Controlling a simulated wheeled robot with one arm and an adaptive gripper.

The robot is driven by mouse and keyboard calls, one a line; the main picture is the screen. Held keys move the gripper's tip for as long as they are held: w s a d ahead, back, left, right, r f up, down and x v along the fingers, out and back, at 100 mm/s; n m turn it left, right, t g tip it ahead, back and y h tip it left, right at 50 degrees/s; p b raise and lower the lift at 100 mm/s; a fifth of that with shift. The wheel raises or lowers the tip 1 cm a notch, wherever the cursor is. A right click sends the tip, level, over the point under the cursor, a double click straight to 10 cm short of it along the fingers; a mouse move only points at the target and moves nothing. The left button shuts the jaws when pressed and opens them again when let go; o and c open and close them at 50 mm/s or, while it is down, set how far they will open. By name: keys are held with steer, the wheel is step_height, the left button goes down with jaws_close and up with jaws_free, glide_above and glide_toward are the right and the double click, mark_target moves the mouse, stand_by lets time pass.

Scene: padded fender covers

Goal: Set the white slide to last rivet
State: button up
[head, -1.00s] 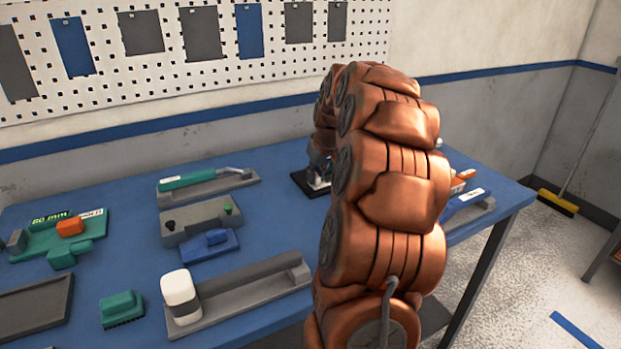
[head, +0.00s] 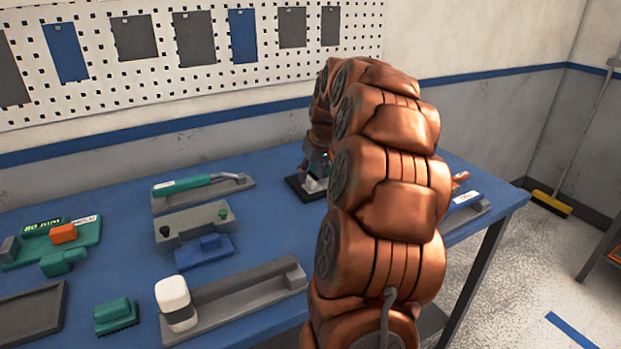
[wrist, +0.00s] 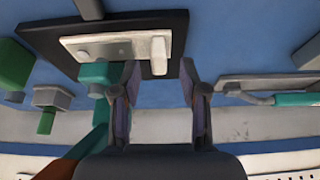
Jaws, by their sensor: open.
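In the wrist view a small white upright piece (wrist: 158,48), which looks like the white slide, sits on a pale plate (wrist: 100,48) over a black base (wrist: 60,27). Rivets are too small to make out. My gripper (wrist: 161,80) is open, with its fingertips over the base's edge; the white piece lies just beyond the gap and is not clasped. In the head view the black base (head: 301,190) and pale plate (head: 313,184) show beside my arm, which hides most of my gripper. A larger white block (head: 173,293) stands at the end of a grey rail (head: 245,293).
Teal and orange parts (wrist: 96,95) are close left of my gripper in the wrist view.

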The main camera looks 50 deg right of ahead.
steer(key=v, duration=0.9)
steer(key=shift+r, duration=0.25)
steer(key=shift+s, duration=0.1)
